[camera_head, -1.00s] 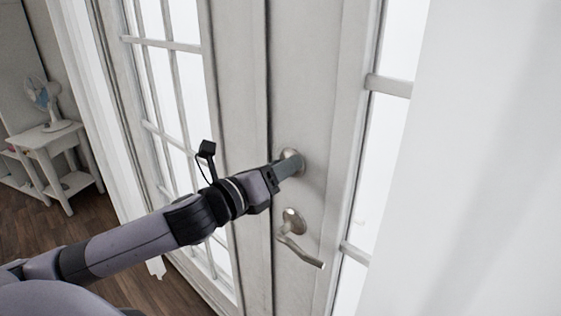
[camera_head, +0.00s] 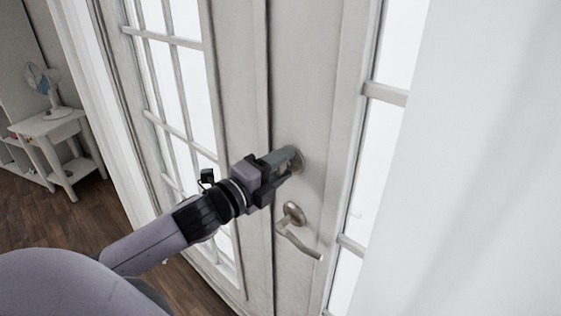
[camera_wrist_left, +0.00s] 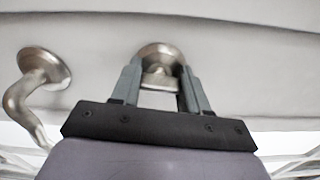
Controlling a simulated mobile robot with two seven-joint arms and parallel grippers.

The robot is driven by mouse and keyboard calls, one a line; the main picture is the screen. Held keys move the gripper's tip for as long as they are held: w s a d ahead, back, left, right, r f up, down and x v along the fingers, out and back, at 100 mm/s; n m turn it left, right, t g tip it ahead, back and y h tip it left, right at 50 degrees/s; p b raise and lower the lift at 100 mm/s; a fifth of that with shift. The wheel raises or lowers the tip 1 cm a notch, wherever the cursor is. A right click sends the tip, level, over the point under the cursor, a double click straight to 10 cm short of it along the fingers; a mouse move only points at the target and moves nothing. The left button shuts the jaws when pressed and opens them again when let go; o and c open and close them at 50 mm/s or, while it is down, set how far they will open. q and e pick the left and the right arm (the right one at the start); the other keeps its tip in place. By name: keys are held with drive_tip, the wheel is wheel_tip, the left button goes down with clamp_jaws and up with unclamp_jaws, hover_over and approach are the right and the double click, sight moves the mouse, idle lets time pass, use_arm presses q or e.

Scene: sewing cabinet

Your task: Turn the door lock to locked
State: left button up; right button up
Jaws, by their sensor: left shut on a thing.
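The door lock (camera_wrist_left: 159,54) is a round metal rosette with a thumb-turn on the pale door (camera_head: 308,70), above the lever handle. In the head view its rosette (camera_head: 299,162) is mostly hidden behind my gripper. My left gripper (camera_head: 290,157) reaches it from the left. In the left wrist view the fingers of my left gripper (camera_wrist_left: 158,75) stand on either side of the thumb-turn (camera_wrist_left: 159,80) and are shut on it. My right gripper is in neither view.
The curved lever handle (camera_head: 297,232) sits just below the lock, close to my gripper. Glass panes with white bars flank the door frame. A white side table (camera_head: 50,127) with a fan (camera_head: 43,85) stands far left on the wooden floor.

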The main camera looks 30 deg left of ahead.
sight(278, 169)
use_arm(q)
drive_tip(key=shift+n, duration=0.7)
drive_tip(key=o, duration=1.1)
drive_tip(key=shift+c, duration=0.2)
drive_tip(key=s, duration=0.3)
drive_tip(key=s+b, duration=0.1)
drive_tip(key=s, duration=0.1)
drive_tip(key=shift+a+f, duration=0.1)
drive_tip(key=shift+a, duration=0.25)
drive_tip(key=shift+s+a, duration=0.2)
drive_tip(key=shift+s, duration=0.85)
